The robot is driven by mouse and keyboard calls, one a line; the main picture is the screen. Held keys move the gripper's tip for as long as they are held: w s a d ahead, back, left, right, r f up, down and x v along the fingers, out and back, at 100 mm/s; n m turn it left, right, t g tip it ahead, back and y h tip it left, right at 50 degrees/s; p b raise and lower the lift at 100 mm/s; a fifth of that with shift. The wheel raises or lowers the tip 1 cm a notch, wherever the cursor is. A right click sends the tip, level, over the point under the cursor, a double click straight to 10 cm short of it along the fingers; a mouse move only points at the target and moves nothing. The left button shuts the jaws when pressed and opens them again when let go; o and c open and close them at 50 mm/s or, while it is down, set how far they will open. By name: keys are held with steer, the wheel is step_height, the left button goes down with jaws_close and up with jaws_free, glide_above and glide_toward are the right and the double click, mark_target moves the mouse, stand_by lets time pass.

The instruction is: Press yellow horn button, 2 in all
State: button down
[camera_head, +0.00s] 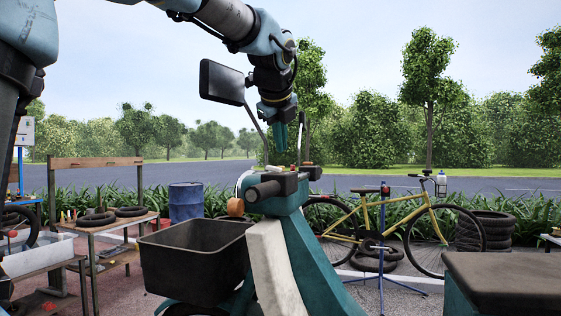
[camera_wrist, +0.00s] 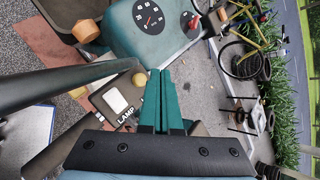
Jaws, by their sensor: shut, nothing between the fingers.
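My gripper (camera_head: 282,148) is shut and empty, pointing down above the handlebar of a teal scooter (camera_head: 290,205). In the wrist view its teal fingertips (camera_wrist: 161,72) are beside a dull yellow round knob (camera_wrist: 138,78), which looks like the horn button. The knob sits by a dark switch box (camera_wrist: 103,96) with a pale square key and the label LAMP. I cannot tell whether the fingers touch the knob. Another yellowish piece (camera_wrist: 78,92) shows partly behind a dark bar. In the head view the button is not clearly made out.
A mirror (camera_head: 222,82) on a stem rises left of my gripper, close to my arm. A speedometer (camera_wrist: 149,18) lies beyond the fingers. An orange lamp (camera_head: 236,207) and a dark basket (camera_head: 195,262) are at the scooter's front. A yellow bicycle (camera_head: 385,222) stands behind.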

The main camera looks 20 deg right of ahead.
step_height(320, 180, up, 3)
steer(key=shift+r+p, duration=0.15)
steer(key=shift+p, duration=1.05)
